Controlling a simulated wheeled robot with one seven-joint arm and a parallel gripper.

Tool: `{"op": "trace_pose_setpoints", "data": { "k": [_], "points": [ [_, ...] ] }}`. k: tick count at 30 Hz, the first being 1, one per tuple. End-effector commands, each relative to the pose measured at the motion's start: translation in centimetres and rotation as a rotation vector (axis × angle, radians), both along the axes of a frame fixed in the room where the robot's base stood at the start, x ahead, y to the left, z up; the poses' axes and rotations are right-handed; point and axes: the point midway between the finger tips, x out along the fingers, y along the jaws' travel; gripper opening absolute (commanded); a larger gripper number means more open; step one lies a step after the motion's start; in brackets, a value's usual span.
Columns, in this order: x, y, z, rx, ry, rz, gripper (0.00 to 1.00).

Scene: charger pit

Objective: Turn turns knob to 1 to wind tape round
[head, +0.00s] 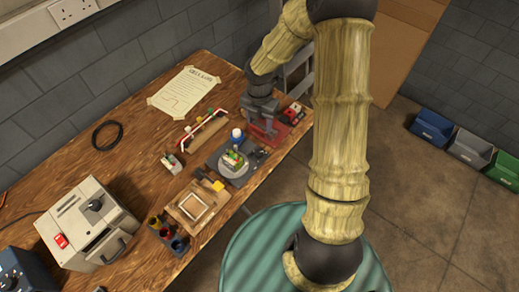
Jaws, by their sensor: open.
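My gripper (263,125) points down at the far right part of the workbench, over a red mat (292,137). Its jaws are open, with small dark parts close below; contact cannot be told. Left of it a dark grey plate (217,150) carries a round grey disc (234,173) with green and pale pieces on it. A small blue and white knob-like part (237,135) stands at the disc's far side. A cream machine (88,225) at the left has a black knob (95,204) and a red switch. Markings and any tape are too small to make out.
A wooden board with a pale frame (195,205) and a holder of coloured pots (168,235) stand near the bench's front edge. A red and white bar (185,138), a paper sheet (184,92) and a black ring (107,135) lie behind. Bare wood separates them.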

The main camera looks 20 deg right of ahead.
Motion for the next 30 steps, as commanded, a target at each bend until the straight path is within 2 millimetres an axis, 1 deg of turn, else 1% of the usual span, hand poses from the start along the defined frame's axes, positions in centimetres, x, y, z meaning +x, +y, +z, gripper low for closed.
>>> {"op": "trace_pose_setpoints", "data": {
  "k": [5,8,30],
  "points": [
    [0.0,0.0,-0.7,0.001,0.001,0.000,0.52],
    [-0.1,0.0,-1.9,0.000,0.003,0.001,0.52],
    [-0.2,0.1,-14.6,-0.002,0.004,0.000,0.52]
  ]
}}
